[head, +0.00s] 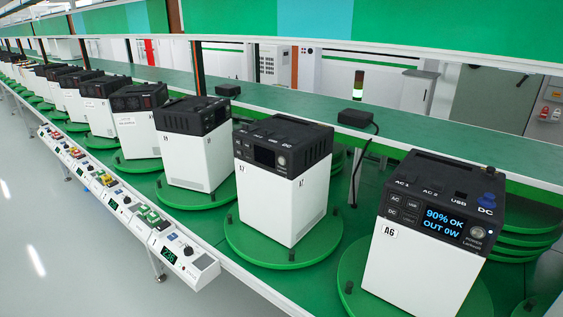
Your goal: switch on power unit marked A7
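The power unit marked A7 (268,205) stands upright on a green round turntable (268,257) in the middle of the head view. It has a white body and a black top. Its small screen (264,156) is dark. A round grey button (282,160) sits to the right of the screen. Small labels on its front left and on its side appear to read A7. Neither of my grippers is in view.
The unit marked A6 (405,275) stands at the right; its lit screen (443,222) reads 90% OK, OUT 0W. More units (193,160) line up to the left. A sloped control strip (180,250) runs along the front edge. Black boxes (355,118) sit on the shelf behind.

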